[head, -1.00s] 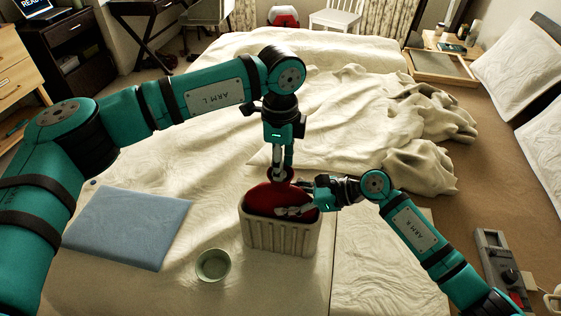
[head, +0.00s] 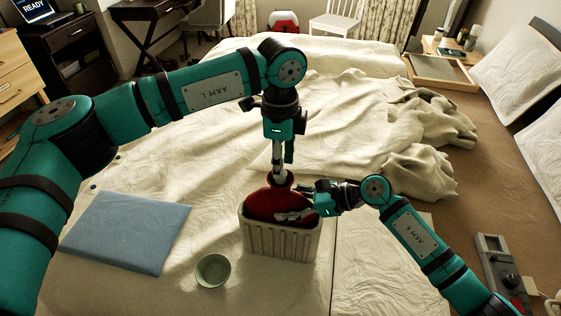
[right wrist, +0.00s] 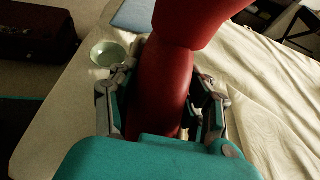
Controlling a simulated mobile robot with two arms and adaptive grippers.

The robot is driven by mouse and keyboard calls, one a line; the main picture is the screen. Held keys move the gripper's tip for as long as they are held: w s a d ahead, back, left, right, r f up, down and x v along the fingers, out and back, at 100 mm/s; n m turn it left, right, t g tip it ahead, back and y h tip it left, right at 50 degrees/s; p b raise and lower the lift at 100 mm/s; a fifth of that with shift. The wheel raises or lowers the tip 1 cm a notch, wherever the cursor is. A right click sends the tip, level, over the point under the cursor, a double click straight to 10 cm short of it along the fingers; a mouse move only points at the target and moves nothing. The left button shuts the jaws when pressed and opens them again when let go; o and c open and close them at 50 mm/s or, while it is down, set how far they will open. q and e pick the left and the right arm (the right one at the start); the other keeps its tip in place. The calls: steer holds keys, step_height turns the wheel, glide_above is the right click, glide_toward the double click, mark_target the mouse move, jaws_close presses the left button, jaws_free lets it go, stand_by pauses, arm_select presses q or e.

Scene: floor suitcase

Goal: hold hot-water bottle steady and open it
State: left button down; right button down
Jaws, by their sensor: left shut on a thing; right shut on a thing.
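The red hot-water bottle (head: 268,207) stands upright in a cream ribbed bin (head: 281,238), its lower part hidden by the bin wall. My left gripper (head: 281,175) points straight down over the bottle's mouth and is shut on its top. The stopper is hidden between the fingers. My right gripper (head: 300,213) reaches in from the right, shut on the bottle's upper body just above the bin rim. In the right wrist view the red bottle (right wrist: 165,85) fills the space between the two fingers of my right gripper (right wrist: 165,105).
A small pale green bowl (head: 213,271) sits on the bed left of the bin. A folded blue cloth or pad (head: 128,232) lies farther left. A rumpled cream blanket (head: 350,120) covers the bed behind. A grey device (head: 497,262) is at the right edge.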

mark_target(309, 202)
arm_select(q)
steer(key=shift+r, duration=2)
arm_select(e)
steer(key=c, duration=0.5)
jaws_free()
steer(key=v, duration=1.1)
steer(key=shift+s+d+r, duration=0.1)
steer(key=shift+d+r, duration=0.1)
steer(key=shift+d, duration=0.25)
